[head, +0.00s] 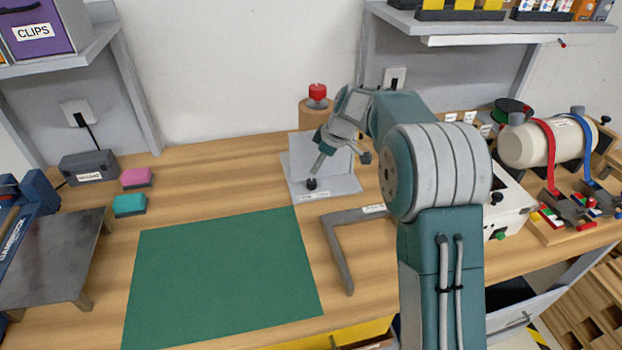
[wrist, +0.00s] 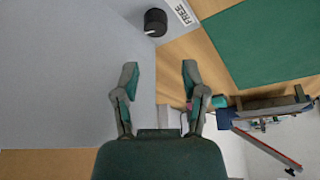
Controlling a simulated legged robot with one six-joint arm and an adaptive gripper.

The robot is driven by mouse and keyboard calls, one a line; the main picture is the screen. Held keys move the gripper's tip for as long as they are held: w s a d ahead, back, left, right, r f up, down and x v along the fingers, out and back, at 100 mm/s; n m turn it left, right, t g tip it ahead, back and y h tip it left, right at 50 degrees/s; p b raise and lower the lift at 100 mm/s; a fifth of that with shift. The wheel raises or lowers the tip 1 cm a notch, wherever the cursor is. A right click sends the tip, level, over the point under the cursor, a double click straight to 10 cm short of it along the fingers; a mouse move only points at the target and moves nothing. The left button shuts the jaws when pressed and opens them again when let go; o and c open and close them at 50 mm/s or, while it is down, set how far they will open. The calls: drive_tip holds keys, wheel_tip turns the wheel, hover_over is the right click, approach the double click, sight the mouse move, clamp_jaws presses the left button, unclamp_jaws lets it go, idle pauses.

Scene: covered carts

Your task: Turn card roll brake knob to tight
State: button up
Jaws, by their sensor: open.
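A small black knob (head: 311,184) sits on the front part of a grey metal stand (head: 345,187). In the wrist view the black knob (wrist: 155,22) is at the top, beside a white label (wrist: 181,11) reading FREE. A brown card roll (head: 312,116) stands behind the stand, with a red knob (head: 317,92) on top. My gripper (head: 335,160) is over the stand, close to the black knob in the picture. In the wrist view my gripper (wrist: 159,75) has its fingers apart with nothing between them. The black knob lies beyond the fingertips, apart from them.
A green mat (head: 222,278) covers the front middle of the wooden bench. A grey angle bracket (head: 338,258) lies right of it. Pink (head: 136,177) and teal (head: 130,204) blocks are at left.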

sight(312, 181)
drive_tip(key=f, duration=0.4)
drive_tip(key=w+f, duration=0.1)
drive_tip(key=f, duration=0.1)
drive_tip(key=shift+a+f, duration=0.15)
drive_tip(key=shift+a, duration=0.1)
drive_tip(key=shift+w+a+f, duration=0.1)
drive_tip(key=shift+a+f, duration=0.05)
drive_tip(key=shift+f, duration=0.1)
drive_tip(key=shift+a+f, duration=0.15)
drive_tip(key=shift+a, duration=0.45)
drive_tip(key=shift+d, duration=0.1)
drive_tip(key=c, duration=0.8)
drive_tip(key=shift+d, duration=0.15)
clamp_jaws()
